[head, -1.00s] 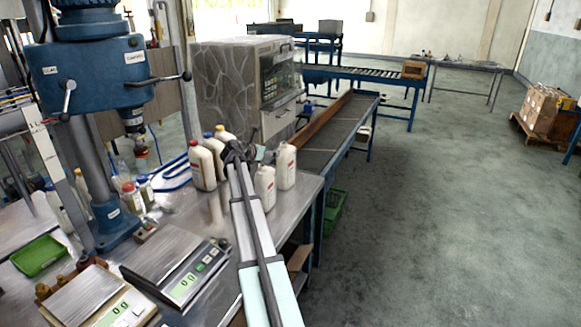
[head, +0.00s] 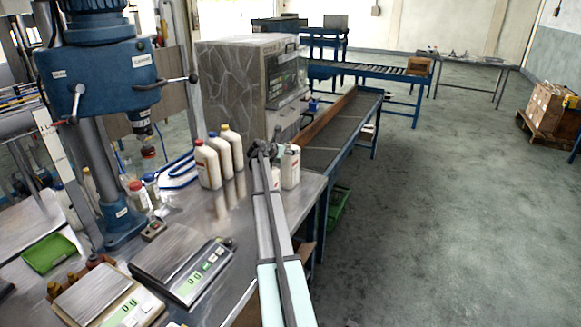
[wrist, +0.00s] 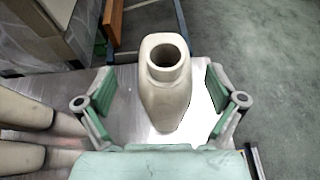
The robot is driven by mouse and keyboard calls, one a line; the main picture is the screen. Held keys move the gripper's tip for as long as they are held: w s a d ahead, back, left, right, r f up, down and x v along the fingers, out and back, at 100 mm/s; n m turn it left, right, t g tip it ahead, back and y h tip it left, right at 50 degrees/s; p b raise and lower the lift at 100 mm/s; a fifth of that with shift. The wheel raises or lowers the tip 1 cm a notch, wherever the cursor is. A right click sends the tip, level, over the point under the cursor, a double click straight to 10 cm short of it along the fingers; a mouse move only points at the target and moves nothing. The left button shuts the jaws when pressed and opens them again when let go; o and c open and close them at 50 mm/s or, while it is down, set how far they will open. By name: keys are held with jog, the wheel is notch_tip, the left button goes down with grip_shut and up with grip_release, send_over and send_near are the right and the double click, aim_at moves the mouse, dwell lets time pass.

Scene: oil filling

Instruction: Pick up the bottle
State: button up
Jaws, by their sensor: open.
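In the head view my gripper (head: 265,150) is at the right end of the metal bench, beside two pale bottles. The rear one (head: 290,170) stands in plain sight; the other (head: 275,178) is partly hidden by my arm. In the wrist view my gripper (wrist: 160,88) is open, with its green-padded fingers on either side of an uncapped, upright pale bottle (wrist: 165,100). Gaps show between the bottle and both fingers. I cannot tell which of the two bottles this is.
Several capped bottles (head: 208,165) stand in a row to the left, and pale bottles (wrist: 25,113) show at the wrist view's left edge. Scales (head: 185,265) and a blue drill press (head: 110,80) are on the near left. A grey machine (head: 240,90) and a conveyor (head: 345,130) lie beyond.

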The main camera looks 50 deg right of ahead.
jog(key=x, duration=0.1)
jog(key=p+x, duration=0.1)
jog(key=x, duration=0.1)
jog(key=p+x, duration=0.1)
jog(key=x, duration=0.1)
jog(key=shift+s+f, duration=0.15)
jog(key=shift+s, duration=0.05)
jog(key=c, duration=1.4)
